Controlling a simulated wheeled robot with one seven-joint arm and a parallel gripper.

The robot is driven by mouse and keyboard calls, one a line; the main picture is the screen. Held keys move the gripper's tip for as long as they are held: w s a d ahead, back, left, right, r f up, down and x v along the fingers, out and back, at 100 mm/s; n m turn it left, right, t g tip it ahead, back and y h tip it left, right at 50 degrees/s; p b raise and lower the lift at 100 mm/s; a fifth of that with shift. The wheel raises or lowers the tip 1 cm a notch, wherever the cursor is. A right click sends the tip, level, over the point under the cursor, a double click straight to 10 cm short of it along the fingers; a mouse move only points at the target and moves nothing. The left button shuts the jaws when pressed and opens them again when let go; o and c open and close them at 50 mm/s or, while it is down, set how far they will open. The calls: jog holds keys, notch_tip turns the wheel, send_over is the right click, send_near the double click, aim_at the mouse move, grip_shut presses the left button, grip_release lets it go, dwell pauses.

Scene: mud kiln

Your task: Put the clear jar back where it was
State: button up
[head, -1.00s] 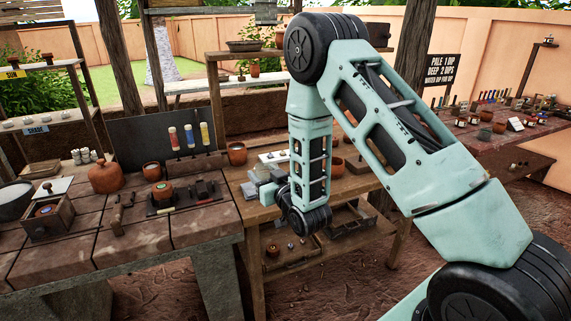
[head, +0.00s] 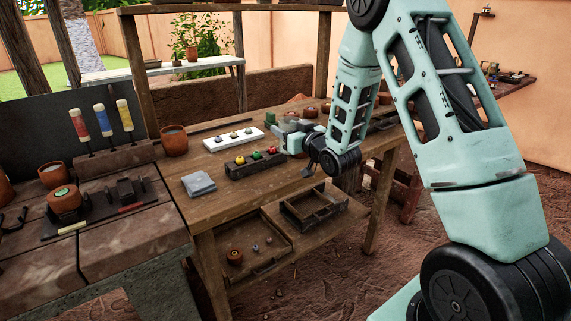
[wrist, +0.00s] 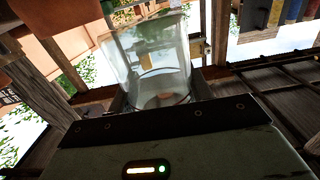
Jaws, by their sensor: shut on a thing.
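The clear jar (wrist: 148,62) fills the middle of the wrist view, a see-through glass with its base down between the fingers. My gripper (wrist: 160,100) is shut on it. The jar looks tilted in that picture. In the head view my gripper (head: 288,138) is beyond my wrist, over the right part of the wooden table (head: 225,207). The jar cannot be made out clearly there, and my arm hides part of the table behind it.
A white strip with knobs (head: 232,140), a dark block with coloured knobs (head: 257,163) and a grey folded cloth (head: 199,184) lie on the table. A terracotta cup (head: 174,141) stands at its left. Bare wood is free at the front. An open crate (head: 313,207) sits below.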

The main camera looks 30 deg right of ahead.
jog(key=shift+a+f, duration=0.1)
jog(key=shift+f, duration=3.45)
jog(key=shift+f+b, duration=0.15)
jog(key=shift+b, duration=0.15)
jog(key=o, duration=1.1)
jog(key=shift+c, duration=0.2)
